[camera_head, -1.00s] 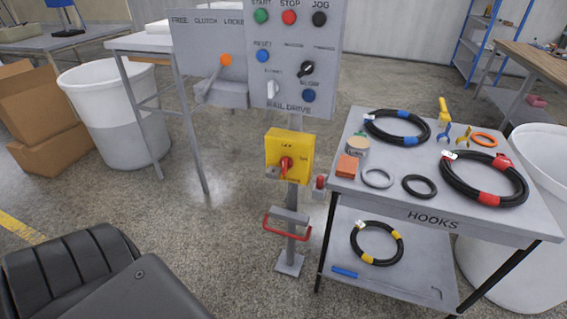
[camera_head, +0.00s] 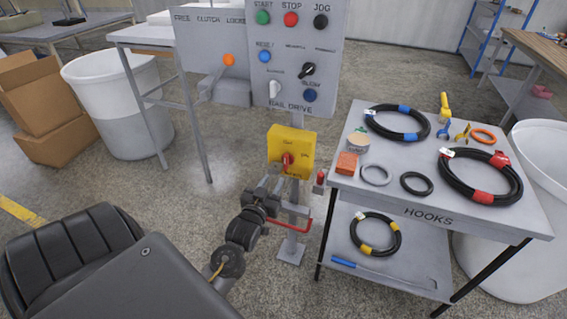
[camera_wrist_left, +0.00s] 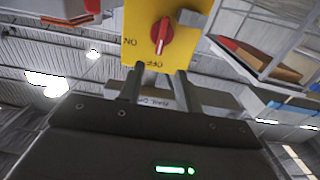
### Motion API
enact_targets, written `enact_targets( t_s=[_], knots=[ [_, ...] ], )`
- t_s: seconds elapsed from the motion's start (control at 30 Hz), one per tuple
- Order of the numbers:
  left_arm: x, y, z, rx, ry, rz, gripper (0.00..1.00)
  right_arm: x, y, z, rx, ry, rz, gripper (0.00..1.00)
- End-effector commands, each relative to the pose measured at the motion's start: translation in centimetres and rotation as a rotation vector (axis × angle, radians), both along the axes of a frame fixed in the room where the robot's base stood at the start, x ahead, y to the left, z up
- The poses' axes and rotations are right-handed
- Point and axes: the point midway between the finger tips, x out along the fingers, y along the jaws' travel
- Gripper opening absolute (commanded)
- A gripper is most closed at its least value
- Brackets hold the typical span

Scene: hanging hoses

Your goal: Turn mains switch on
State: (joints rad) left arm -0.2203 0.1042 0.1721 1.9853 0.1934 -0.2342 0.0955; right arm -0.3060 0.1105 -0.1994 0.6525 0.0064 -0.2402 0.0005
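The mains switch is a yellow box (camera_head: 291,143) with a red rotary handle (camera_head: 288,161) on a grey post. The wrist view shows the box (camera_wrist_left: 135,45) upside down, with the red handle (camera_wrist_left: 160,35) upright and its white mark toward the OFF label; ON is printed to the side. My left gripper (camera_head: 268,181) is in front of the box's lower left part, just below the handle. In the wrist view its two fingers (camera_wrist_left: 160,82) are apart with nothing between them, and the handle lies beyond them. My right gripper is not in view.
A grey control panel (camera_head: 295,50) with several buttons stands above the switch. A red bar (camera_head: 292,228) and a red-topped fitting (camera_head: 320,178) sit close by on the post. A hooks table (camera_head: 395,196) with coiled hoses is at right.

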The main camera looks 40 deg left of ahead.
Motion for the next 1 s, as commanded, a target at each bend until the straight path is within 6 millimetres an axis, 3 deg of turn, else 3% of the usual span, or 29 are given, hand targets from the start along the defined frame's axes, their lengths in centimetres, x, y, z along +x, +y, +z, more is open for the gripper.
enact_targets(
  t_s=[0.5, 0.7, 1.0],
  knots=[
    [8.2, 2.9, 0.1, 0.001, 0.001, -0.001, 0.35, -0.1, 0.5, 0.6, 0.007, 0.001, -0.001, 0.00],
    [9.5, 3.3, 0.0, 0.000, 0.001, -0.001, 0.35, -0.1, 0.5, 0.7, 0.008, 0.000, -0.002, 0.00],
    [9.6, 3.3, 0.0, 0.000, 0.001, -0.001, 0.33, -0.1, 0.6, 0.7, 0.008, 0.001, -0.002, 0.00]
  ],
)
